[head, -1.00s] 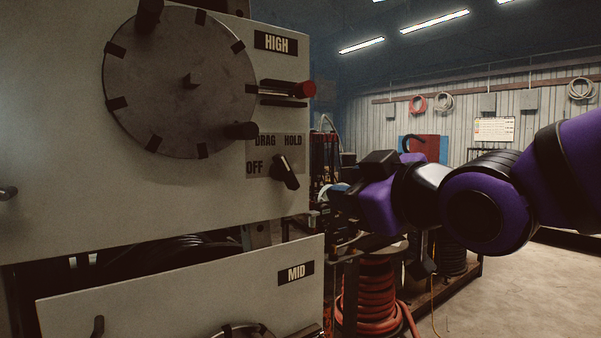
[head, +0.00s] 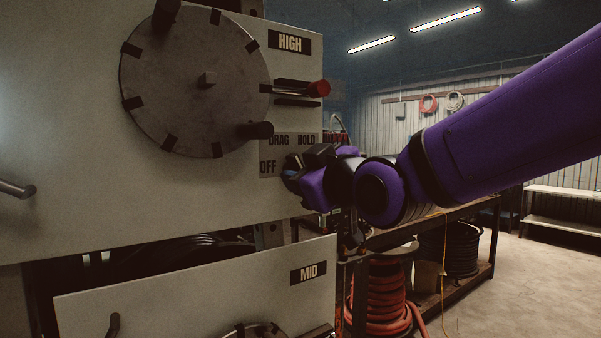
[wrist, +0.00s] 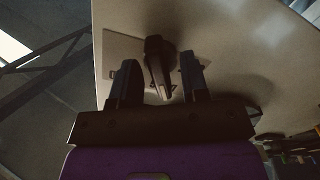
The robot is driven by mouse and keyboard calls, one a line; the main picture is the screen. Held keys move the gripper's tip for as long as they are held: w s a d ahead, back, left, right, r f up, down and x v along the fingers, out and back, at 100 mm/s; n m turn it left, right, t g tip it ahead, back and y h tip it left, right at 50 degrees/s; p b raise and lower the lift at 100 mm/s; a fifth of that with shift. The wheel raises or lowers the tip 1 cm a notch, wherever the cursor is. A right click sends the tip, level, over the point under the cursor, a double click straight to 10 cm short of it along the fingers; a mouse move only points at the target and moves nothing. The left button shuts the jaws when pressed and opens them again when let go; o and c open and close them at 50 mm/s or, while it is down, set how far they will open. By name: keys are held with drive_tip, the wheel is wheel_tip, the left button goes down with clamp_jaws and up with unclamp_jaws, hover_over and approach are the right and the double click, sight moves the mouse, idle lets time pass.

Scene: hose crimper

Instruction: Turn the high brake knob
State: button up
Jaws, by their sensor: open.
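The high brake knob (wrist: 160,65) is a dark pointer knob on a label plate (head: 268,168) marked OFF, DRAG and HOLD, under the HIGH sign on the upper panel. In the wrist view it sits between the two fingers of my gripper (wrist: 158,82). The fingers are open, one on each side, with a visible gap to the knob on the right; on the left the gap is narrower. In the head view my gripper (head: 291,168) is at the plate and hides the knob, so its pointing direction cannot be read there.
A large round disc (head: 195,82) with a protruding peg (head: 256,130) is up and left of the knob. A red-tipped lever (head: 318,89) sticks out just above the plate. The MID panel (head: 200,300) is below. Open floor lies at the right.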

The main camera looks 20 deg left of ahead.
drive_tip(key=shift+w+a, duration=0.3)
drive_tip(key=shift+a, duration=0.1)
drive_tip(key=c, duration=0.6)
drive_tip(key=m, duration=1.2)
idle(0.5)
